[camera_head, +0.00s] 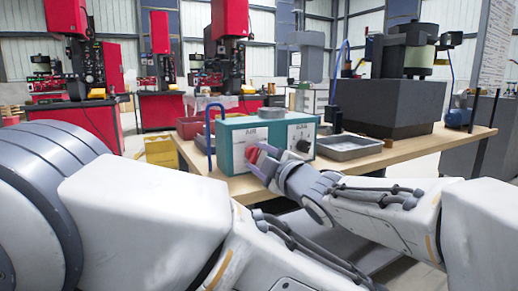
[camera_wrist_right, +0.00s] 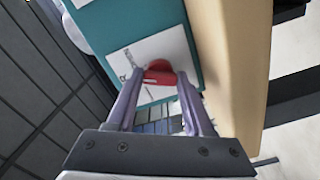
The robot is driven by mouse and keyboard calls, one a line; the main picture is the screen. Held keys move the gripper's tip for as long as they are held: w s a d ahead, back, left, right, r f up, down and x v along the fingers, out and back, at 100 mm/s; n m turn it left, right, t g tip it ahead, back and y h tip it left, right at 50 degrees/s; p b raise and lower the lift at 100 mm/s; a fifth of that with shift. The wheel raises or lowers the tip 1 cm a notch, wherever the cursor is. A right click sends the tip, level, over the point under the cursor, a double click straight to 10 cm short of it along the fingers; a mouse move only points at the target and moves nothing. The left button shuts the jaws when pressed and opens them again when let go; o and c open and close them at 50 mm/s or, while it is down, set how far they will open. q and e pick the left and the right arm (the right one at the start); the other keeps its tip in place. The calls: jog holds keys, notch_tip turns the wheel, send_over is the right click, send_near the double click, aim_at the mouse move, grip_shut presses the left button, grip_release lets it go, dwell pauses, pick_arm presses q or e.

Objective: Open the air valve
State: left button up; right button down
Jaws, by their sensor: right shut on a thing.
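The air valve is a red knob (camera_head: 253,154) on the white front plate of a teal control box (camera_head: 229,148) at the table's near edge. The knob also shows in the right wrist view (camera_wrist_right: 158,74), on the box's white plate (camera_wrist_right: 150,52). My right gripper (camera_head: 262,158) is at the knob, shut on it, with one finger on each side in the right wrist view (camera_wrist_right: 160,84). The fingers cover part of the knob and its label in the head view. My left gripper is not in view; only my left arm shows.
A black dial (camera_head: 303,146) sits on the box's right plate. A blue hose (camera_head: 209,130) rises at its left. A grey metal tray (camera_head: 349,147) and a dark machine block (camera_head: 388,105) stand right on the wooden table (camera_head: 425,146). A yellow bin (camera_head: 160,150) is at left.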

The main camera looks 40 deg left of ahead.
jog(key=shift+m+p, duration=1.3)
jog(key=shift+m, duration=0.5)
jog(key=shift+f, duration=0.1)
jog(key=shift+c, duration=1.4)
grip_release()
jog(key=b+v, duration=0.3)
jog(key=v, duration=0.7)
jog(key=shift+d, duration=0.3)
